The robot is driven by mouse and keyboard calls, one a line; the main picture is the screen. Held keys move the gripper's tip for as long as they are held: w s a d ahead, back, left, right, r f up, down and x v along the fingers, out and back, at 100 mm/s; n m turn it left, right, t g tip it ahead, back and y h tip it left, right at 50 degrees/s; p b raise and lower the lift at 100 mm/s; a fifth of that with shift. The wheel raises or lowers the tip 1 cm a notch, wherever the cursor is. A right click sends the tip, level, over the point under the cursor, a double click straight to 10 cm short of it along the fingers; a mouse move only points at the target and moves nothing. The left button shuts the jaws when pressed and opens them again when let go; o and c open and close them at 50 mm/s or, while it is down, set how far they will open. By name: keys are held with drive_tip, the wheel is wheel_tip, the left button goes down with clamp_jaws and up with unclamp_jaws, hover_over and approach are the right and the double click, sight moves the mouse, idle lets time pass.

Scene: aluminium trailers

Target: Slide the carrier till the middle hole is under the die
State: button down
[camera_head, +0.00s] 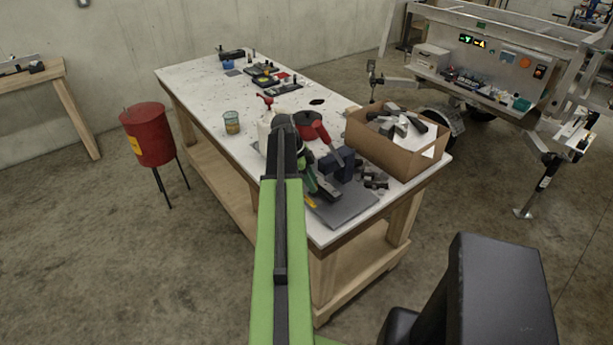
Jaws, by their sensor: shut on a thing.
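My arm reaches over the near end of the white workbench and hides part of it. My gripper (327,191) is low at the dark blue block (337,165) and above the grey plate (350,208). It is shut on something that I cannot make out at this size. The blue block stands on or behind the grey plate, just right of my gripper. I cannot tell the carrier, its holes or the die apart among these dark parts, nor whether a hole lies under the die.
A glass jar (232,122) stands left. The workbench (195,85) is mostly clear at far left.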

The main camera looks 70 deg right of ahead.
drive_tip(key=shift+a, duration=0.1)
drive_tip(key=c, duration=1.2)
unclamp_jaws()
drive_tip(key=shift+o, duration=0.2)
drive_tip(key=p+v, duration=1.6)
drive_tip(key=v, duration=0.1)
drive_tip(key=shift+r, duration=0.15)
